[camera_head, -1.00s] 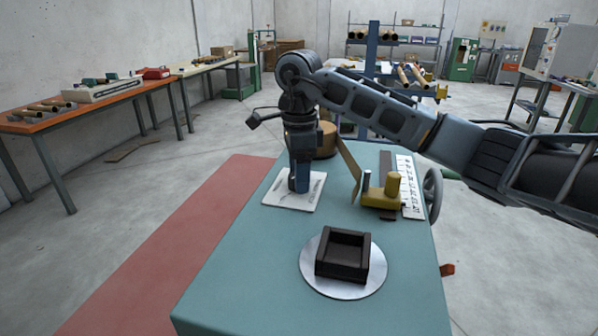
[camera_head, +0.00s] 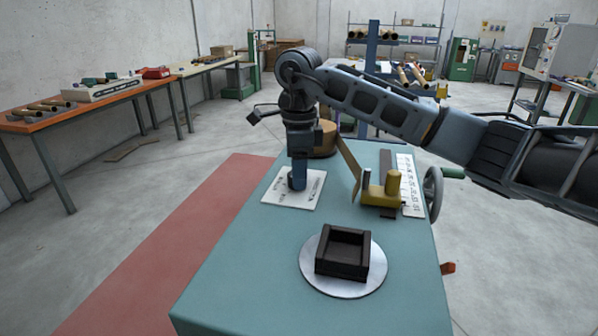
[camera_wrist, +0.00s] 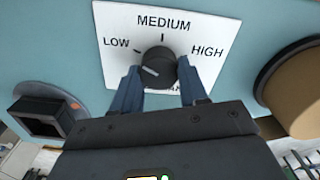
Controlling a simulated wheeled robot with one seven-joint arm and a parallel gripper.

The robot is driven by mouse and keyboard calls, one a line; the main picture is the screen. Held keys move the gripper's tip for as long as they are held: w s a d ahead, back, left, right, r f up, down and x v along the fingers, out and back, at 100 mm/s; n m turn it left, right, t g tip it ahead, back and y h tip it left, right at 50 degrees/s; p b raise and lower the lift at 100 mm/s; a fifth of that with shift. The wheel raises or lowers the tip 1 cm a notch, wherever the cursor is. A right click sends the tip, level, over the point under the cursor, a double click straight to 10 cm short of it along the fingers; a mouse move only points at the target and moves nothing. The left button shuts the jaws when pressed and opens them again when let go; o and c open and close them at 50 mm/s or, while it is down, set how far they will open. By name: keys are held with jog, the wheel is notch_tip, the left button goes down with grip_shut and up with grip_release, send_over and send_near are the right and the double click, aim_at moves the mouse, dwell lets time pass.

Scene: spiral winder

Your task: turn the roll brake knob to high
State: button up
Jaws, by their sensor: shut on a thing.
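The roll brake knob (camera_wrist: 158,68) is a round black knob on a white plate (camera_wrist: 115,18) marked LOW, MEDIUM and HIGH. In the wrist view, a pale line on the knob's face points to the left, on the LOW side. My gripper (camera_wrist: 159,76) has its two blue fingers on either side of the knob and is shut on it. In the head view, my gripper (camera_head: 298,180) points straight down at the white plate (camera_head: 310,199) on the teal table top, and its fingers hide the knob.
A dark square box (camera_head: 342,268) sits on a round metal disc (camera_head: 308,277) at the table's near end. A yellow guide (camera_head: 382,197), a scale strip (camera_head: 415,190) and a handwheel (camera_head: 432,194) stand right of the plate. A brown roll (camera_wrist: 296,90) is close beside my gripper.

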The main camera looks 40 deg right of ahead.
jog(key=m+b, duration=0.1)
jog(key=m, duration=0.6)
jog(key=shift+b, duration=0.4)
jog(key=m, duration=0.3)
jog(key=m+b, duration=0.1)
jog(key=m, duration=0.2)
jog(key=shift+a+m, duration=0.2)
jog(key=shift+m, duration=0.1)
jog(key=m+b, duration=0.2)
jog(key=m, duration=0.4)
jog(key=m+b, duration=0.1)
jog(key=m, duration=0.2)
jog(key=m+b, duration=0.1)
jog(key=m, duration=0.2)
jog(key=shift+w+a+r+m, duration=0.1)
jog(key=shift+w+m, duration=0.05)
jog(key=shift+m, duration=0.25)
jog(key=o, duration=1.1)
jog(key=shift+c, duration=0.2)
jog(key=shift+r, duration=3.85)
